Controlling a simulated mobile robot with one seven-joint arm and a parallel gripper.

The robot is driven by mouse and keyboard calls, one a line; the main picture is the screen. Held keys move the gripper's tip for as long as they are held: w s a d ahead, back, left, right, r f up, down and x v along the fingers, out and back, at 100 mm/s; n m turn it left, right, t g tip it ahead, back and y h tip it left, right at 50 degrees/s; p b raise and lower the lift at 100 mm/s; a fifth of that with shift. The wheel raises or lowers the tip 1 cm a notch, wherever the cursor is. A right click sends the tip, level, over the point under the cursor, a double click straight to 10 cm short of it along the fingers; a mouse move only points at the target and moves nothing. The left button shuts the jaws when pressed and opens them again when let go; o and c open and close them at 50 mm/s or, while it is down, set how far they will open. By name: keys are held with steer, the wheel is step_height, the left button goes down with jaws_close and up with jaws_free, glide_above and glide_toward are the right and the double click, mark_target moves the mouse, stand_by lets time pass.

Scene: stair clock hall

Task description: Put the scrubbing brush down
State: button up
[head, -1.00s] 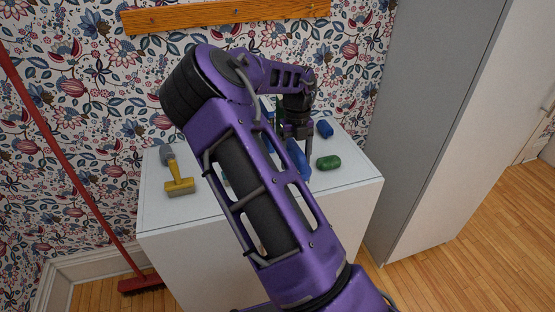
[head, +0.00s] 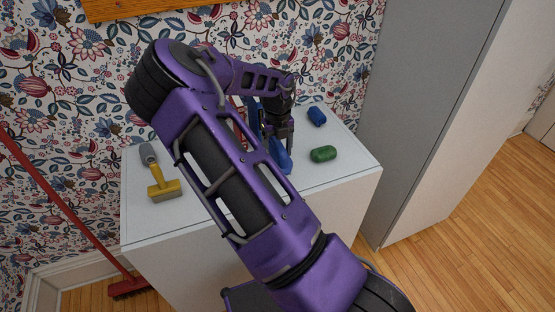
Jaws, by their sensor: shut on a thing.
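My gripper (head: 279,139) points down over the white cabinet top, partly behind my arm. It is shut on a blue thing (head: 283,160), which looks like the scrubbing brush. Its lower end shows just below the fingers, close to the cabinet top; I cannot tell whether it touches. My arm hides the rest of it. The white cabinet (head: 330,185) stands against the wall, with bare top around its front right.
A yellow tool with a grey handle (head: 164,189) lies at the left of the top. A tall grey cabinet (head: 415,110) stands right; a red broom (head: 70,215) leans left.

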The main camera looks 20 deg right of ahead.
mark_target(278, 159)
step_height(278, 159, down, 3)
steer(key=shift+f, duration=0.1)
steer(key=o, duration=1.1)
steer(key=shift+o, duration=0.2)
step_height(278, 159, up, 12)
steer(key=shift+r+p, duration=0.1)
steer(key=shift+p, duration=0.3)
